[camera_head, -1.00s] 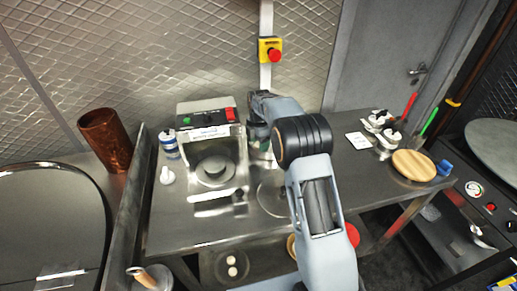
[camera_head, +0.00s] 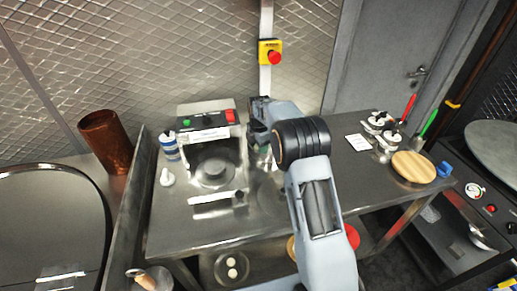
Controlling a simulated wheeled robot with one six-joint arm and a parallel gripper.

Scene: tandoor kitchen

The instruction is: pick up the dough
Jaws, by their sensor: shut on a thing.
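My gripper (camera_head: 260,140) is at the back of the steel table, just right of the press machine, and partly hidden by my own arm. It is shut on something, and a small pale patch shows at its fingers. This patch looks like dough, but most of it is hidden. Two small pale round balls (camera_head: 232,267), which look like dough, lie on a dark tray on the lower shelf, apart from my gripper.
The press machine (camera_head: 207,117) stands left of my gripper. A white-and-blue container (camera_head: 169,146) and a small white bottle (camera_head: 167,177) are further left. A round wooden board (camera_head: 413,167) lies at the right. The table's front left (camera_head: 180,235) is clear.

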